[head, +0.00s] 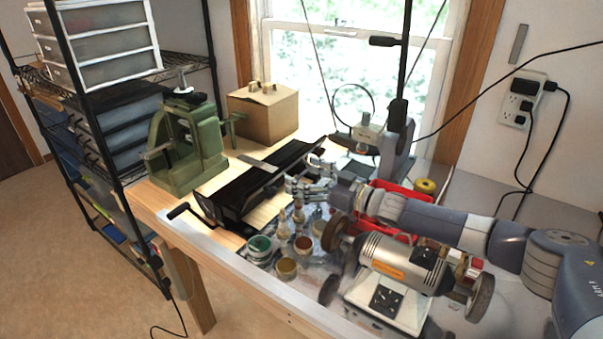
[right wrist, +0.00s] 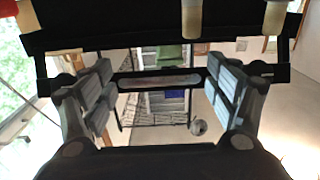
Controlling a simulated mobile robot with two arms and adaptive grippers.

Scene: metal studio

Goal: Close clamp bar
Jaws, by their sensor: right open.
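A black sheet-metal machine (head: 232,197) sits on the bench in the middle of the head view. A long dark bar runs along its top, which I take to be the clamp bar; whether it is raised or down is hard to tell. A black-gripped crank sticks out at its near left end. My right gripper (head: 298,183) is open at the machine's right side, its fingers close to the edge; contact is unclear. In the right wrist view, the open fingers (right wrist: 160,92) stand either side of a dark bar with a grey strip. My left gripper is out of view.
A green press (head: 187,145) stands left of the machine, with a cardboard box (head: 262,110) behind. Several small jars and bottles (head: 285,268) stand in front of my right gripper. A bench grinder (head: 400,265) is below my right arm. A red tray (head: 385,232) is partly hidden.

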